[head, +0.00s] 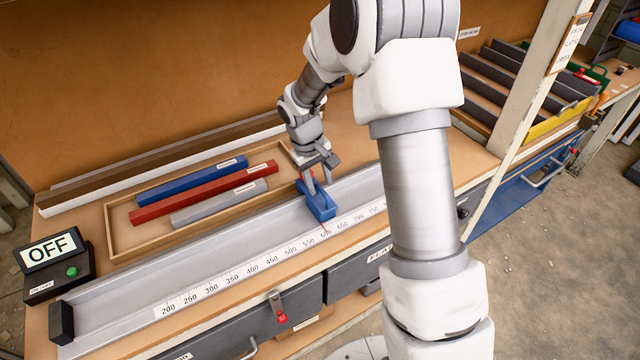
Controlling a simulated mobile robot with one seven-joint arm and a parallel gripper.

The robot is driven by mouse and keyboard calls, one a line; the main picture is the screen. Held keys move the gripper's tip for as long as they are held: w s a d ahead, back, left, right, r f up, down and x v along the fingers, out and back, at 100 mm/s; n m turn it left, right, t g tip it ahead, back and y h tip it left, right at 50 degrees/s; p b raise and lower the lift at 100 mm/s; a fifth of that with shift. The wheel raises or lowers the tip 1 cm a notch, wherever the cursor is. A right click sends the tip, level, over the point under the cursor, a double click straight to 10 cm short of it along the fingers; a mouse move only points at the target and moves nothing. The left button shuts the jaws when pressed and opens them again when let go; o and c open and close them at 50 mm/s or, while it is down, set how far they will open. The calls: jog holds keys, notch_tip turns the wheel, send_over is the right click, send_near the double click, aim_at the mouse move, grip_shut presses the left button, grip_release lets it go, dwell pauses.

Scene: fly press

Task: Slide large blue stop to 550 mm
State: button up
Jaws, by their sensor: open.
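The large blue stop (318,205) sits in the grey channel of the measuring rail (220,258). A thin red pointer at its front lies close to the 600 mark on the white scale (270,262), to the right of 550. A small upright post or handle rises from the stop's back end. My gripper (314,176) is open, right above and behind the stop, with its fingers near this post. I cannot tell whether they touch it. My arm hides the right end of the rail.
A wooden tray (120,240) with blue, red and grey bars lies behind the rail. An OFF box (57,265) and a black end block (61,323) are at the left. A red-handled latch (280,310) hangs at the front. The channel left of the stop is clear.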

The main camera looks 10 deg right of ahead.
jog(key=shift+d+f, duration=0.1)
jog(key=shift+f, duration=0.45)
grip_shut()
dwell(1.1)
